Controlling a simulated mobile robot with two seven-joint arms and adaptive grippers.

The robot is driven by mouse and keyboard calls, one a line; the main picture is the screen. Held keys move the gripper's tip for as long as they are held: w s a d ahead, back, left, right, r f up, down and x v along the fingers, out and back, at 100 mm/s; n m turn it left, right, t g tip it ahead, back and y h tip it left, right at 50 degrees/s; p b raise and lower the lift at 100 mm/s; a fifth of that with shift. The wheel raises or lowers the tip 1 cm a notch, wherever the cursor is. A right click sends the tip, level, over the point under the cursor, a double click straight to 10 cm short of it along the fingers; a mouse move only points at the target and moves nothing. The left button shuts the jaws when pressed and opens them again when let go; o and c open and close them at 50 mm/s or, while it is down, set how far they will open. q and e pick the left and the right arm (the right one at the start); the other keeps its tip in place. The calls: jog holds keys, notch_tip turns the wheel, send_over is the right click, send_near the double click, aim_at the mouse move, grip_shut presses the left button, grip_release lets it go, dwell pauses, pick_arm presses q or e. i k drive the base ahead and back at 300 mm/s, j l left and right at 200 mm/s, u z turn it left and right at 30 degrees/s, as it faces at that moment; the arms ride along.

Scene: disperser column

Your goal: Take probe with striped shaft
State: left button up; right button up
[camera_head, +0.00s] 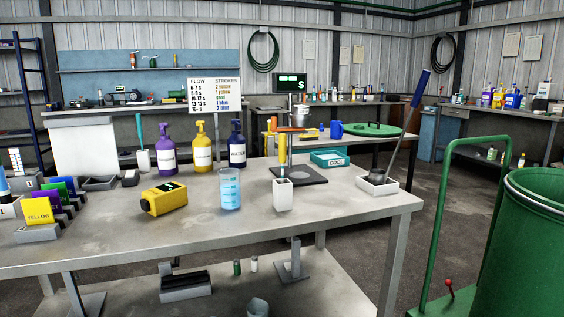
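A white square holder (283,196) stands near the front middle of the table. An upright tool with a yellow-orange handle (283,149) rises from it and looks like the probe. Stripes on its shaft are too small to make out, and its lower end is hidden in the holder. Just behind it stands a dark flat base (312,177) with an upright post, partly overlapping the tool in the view. Neither of my grippers is in view.
The grey table (330,222) also bears a blue-marked beaker (230,190), a yellow device (164,198), pump bottles (202,148), a teal box (329,159) and a white tray (378,188) with a leaning blue-handled tool (408,122). A green drum (530,250) stands at right.

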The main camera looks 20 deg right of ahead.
aim_at(282, 136)
jog(key=k+l+u, duration=0.2)
jog(key=l+u, duration=0.15)
jog(key=k+l+u, duration=0.7)
jog(key=i, duration=0.1)
